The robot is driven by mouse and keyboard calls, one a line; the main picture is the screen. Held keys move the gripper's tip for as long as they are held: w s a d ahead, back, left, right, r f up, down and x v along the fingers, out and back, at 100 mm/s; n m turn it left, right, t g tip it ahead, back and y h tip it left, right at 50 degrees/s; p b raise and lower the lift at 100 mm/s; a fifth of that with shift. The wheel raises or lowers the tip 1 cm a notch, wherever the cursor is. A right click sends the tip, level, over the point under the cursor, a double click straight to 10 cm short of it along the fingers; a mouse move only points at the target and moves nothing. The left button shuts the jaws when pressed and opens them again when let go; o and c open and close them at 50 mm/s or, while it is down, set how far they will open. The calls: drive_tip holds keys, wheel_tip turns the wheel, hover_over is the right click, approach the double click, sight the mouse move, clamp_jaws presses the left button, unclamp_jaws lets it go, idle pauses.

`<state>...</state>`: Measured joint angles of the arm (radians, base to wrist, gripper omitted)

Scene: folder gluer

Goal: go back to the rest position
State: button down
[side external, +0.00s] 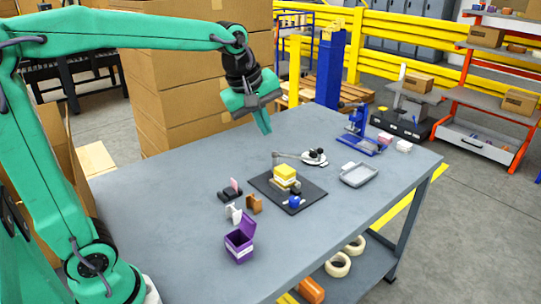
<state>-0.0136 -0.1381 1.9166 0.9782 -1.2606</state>
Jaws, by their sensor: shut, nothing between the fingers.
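My gripper (264,124) hangs at the end of my green arm, above the back left part of the grey table (160,220). Its fingers point down and are together, with nothing between them. It is apart from the table top and from every object on it. On the table, a dark mat (262,184) bears a yellow and white stack (285,178) and a small blue item (294,201). A purple open box (240,240) stands nearer the front.
Small white and brown pieces (254,204) stand left of the mat. A grey tray (358,174) and a blue press-like device (366,135) are to the right. Tall stacked cartons (185,75) rise behind the table, close to my arm. The table's left part is clear.

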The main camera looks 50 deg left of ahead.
drive_tip(key=s+f+m, duration=0.2)
drive_tip(key=s+m, duration=0.5)
drive_tip(key=s, duration=0.1)
drive_tip(key=s+f+m+t, duration=0.1)
drive_tip(key=s+f+m, duration=0.2)
drive_tip(key=s+m, duration=0.4)
drive_tip(key=shift+s+d+f+m, duration=0.2)
drive_tip(key=shift+s+d+m, duration=0.1)
drive_tip(key=shift+s, duration=0.8)
